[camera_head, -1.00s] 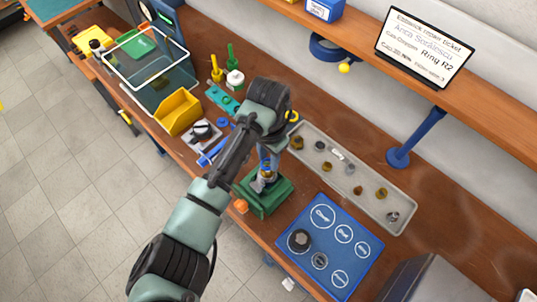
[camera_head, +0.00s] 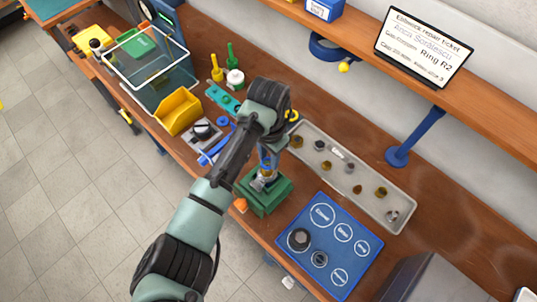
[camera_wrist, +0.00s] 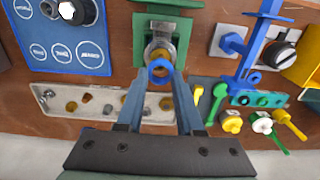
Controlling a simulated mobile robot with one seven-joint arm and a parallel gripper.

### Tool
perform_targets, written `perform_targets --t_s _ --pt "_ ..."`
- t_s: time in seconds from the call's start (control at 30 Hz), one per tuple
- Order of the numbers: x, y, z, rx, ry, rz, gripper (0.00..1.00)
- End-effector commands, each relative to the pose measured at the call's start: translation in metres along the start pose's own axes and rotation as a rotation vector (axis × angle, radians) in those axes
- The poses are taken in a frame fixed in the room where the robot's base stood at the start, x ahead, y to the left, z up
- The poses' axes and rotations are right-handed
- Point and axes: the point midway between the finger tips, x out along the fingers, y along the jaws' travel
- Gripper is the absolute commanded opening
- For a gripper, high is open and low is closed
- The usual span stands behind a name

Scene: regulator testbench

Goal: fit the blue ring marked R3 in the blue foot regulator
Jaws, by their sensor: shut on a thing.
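My gripper (camera_wrist: 160,76) is shut on a blue ring (camera_wrist: 160,64), held at the fingertips in the wrist view. A metallic regulator body (camera_wrist: 158,44) stands in the green vise (camera_wrist: 174,22) just beyond the ring. The ring overlaps the regulator in this view; I cannot tell whether they touch. No R3 mark is readable, and the regulator's foot colour is hidden. In the head view, my gripper points down over the green vise (camera_head: 263,202), with the regulator (camera_head: 263,182) partly covered by my arm.
A grey tray (camera_head: 330,177) of small parts lies behind the vise. A blue mat (camera_head: 330,213) with labelled circles lies to the right. A blue tool stand (camera_wrist: 254,50) and yellow bin (camera_head: 178,111) are nearby. The screen (camera_head: 424,45) reads Ring R2.

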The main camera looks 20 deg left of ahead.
Motion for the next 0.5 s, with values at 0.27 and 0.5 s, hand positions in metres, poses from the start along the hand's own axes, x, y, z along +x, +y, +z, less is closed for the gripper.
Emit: perform_targets --t_s 0.27,0.5 --pt "0.0055 0.0002 0.0000 -0.001 0.000 0.001 0.00" --pt "0.0099 -0.0004 0.0001 -0.002 0.001 0.000 0.00"
